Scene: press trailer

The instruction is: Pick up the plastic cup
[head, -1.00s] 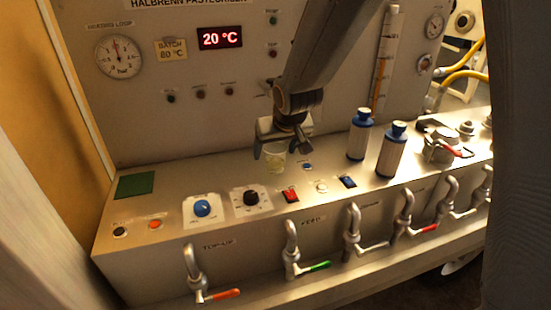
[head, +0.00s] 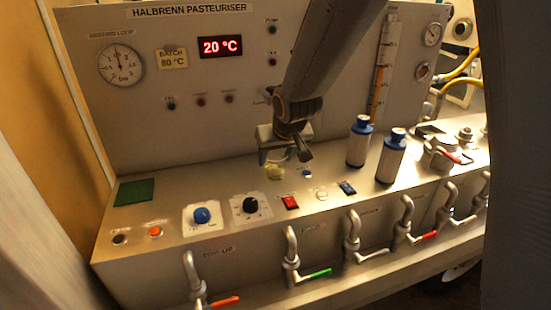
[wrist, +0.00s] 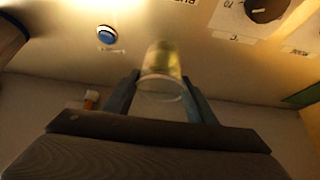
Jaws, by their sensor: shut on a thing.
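The plastic cup (wrist: 161,66) is clear, with a pale yellow tint toward its far end. In the wrist view it sits between the two fingers of my gripper (wrist: 160,80), which are shut on its sides near the round rim. In the head view my gripper (head: 282,158) is low over the back of the steel console top. The cup's yellowish lower part (head: 275,173) shows just beneath it, and its upper part is mostly hidden by the gripper. I cannot tell whether the cup's base touches the console.
Two white bottles with blue caps (head: 359,142) (head: 391,157) stand right of my gripper. In front are a red switch (head: 290,202), a blue switch (head: 347,188) and a black dial (head: 250,204). The upright panel (head: 200,120) rises close behind. A green pad (head: 134,191) lies left.

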